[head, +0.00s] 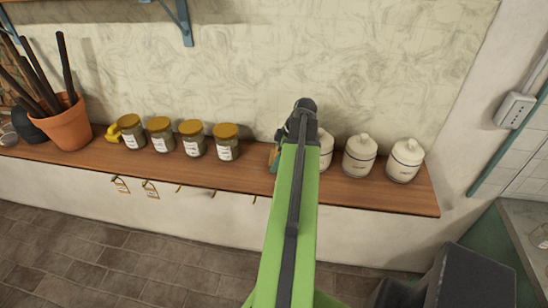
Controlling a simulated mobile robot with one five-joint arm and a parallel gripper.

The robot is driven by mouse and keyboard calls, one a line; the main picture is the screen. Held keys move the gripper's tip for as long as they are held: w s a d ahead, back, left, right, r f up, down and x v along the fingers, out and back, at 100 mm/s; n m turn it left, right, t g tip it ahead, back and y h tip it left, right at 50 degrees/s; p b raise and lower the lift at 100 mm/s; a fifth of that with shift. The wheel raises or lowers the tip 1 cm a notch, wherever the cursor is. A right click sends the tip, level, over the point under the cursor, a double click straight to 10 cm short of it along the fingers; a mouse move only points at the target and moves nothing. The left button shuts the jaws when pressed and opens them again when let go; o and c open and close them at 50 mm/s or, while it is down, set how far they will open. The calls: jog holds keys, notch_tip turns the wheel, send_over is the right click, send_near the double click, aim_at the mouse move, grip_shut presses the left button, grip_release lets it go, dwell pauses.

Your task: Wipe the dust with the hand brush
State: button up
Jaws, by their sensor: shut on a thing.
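My green arm reaches up the middle of the head view to a dark wrist joint above the wooden shelf (270,186). My gripper (280,136) is mostly hidden behind this arm; only a dark sliver shows at its left side. Just below that sliver, a small teal and tan piece shows, which looks like part of the hand brush (273,157). The gripper is shut on it. The rest of the brush is hidden, and I cannot tell whether it touches the shelf. I cannot make out dust on the shelf.
Several jars with yellow lids (191,140) stand on the shelf left of my arm. White lidded canisters (359,157) stand to its right, one partly hidden. A terracotta pot (68,128) with dark sticks and a yellow object (113,132) are at the left. The shelf front is mostly clear.

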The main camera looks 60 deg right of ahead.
aim_at(276, 150)
jog(key=shift+r+p, duration=2.95)
jog(key=shift+p, duration=0.05)
jog(key=shift+w, duration=0.1)
notch_tip(276, 150, up, 3)
jog(key=p, duration=0.3)
jog(key=shift+r, duration=0.15)
jog(key=shift+a, duration=0.1)
